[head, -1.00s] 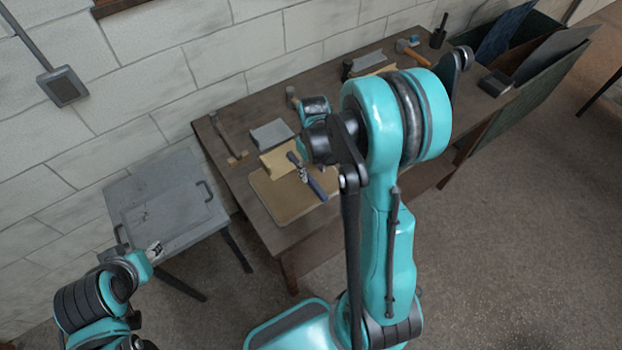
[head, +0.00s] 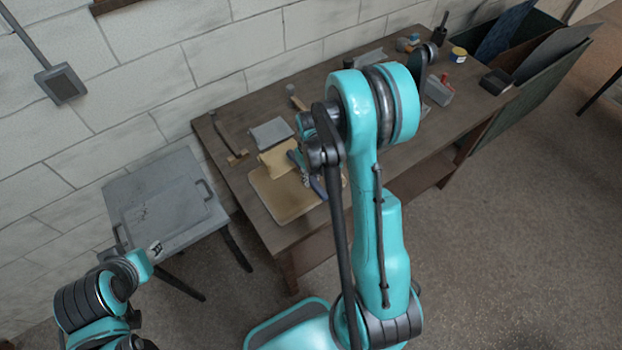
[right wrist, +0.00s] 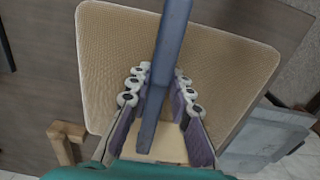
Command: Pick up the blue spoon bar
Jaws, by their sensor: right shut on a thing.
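The blue spoon bar (right wrist: 166,50) is a long dark-blue bar between the fingers of my right gripper (right wrist: 159,88) in the right wrist view. The gripper is shut on it, with fingers on both sides. In the head view, part of the bar (head: 318,188) shows beside my right gripper (head: 307,178), over the tan board; my arm covers some of it. I cannot tell whether the bar touches the board. My left gripper (head: 154,249) is at the near edge of the grey side table, away from the bar; its jaws are too small to read.
The tan board (head: 272,205) lies on the brown bench (head: 232,178), with a yellow block (head: 278,158) and grey block (head: 271,132) behind. The grey side table (head: 165,197) looks mostly clear. Several items stand at the bench's right end.

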